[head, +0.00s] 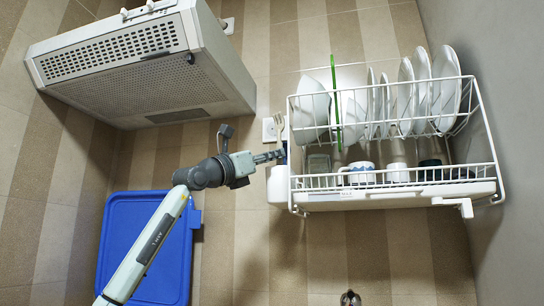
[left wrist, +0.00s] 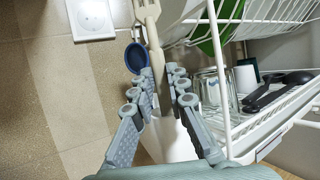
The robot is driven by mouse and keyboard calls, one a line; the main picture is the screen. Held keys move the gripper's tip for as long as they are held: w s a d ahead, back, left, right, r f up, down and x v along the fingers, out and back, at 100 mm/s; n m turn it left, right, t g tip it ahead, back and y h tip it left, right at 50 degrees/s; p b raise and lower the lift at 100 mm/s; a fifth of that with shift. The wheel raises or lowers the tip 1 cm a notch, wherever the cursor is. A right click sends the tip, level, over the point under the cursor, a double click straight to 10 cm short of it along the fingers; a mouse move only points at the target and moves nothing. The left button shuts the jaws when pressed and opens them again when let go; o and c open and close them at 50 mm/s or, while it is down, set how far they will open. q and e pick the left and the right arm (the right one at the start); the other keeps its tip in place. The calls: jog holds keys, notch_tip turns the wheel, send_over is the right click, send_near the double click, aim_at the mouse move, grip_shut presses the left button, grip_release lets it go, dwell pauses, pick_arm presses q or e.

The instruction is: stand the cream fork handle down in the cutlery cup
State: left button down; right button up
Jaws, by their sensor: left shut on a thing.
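The cream fork (head: 279,122) stands tines up at the left side of the dish rack. It also shows in the left wrist view (left wrist: 149,28), its shaft running down between my fingers. My left gripper (head: 278,155) is shut on it; the fingertips also show in the left wrist view (left wrist: 162,76). The white cutlery cup (head: 277,185) hangs at the rack's left end, just below my gripper. In the left wrist view the cup (left wrist: 176,143) lies beyond my fingers and is partly hidden by them. I cannot tell whether the fork's handle end is inside it.
A blue spoon (left wrist: 136,57) is beside the fork. The white dish rack (head: 400,190) holds plates, a green board (head: 335,100) and mugs. A range hood (head: 130,65) is upper left, a blue lid (head: 145,245) lower left. A small dark metal thing (head: 350,298) shows at the bottom edge.

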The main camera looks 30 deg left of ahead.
pick_arm(q)
jog(key=c, duration=1.4)
grip_release()
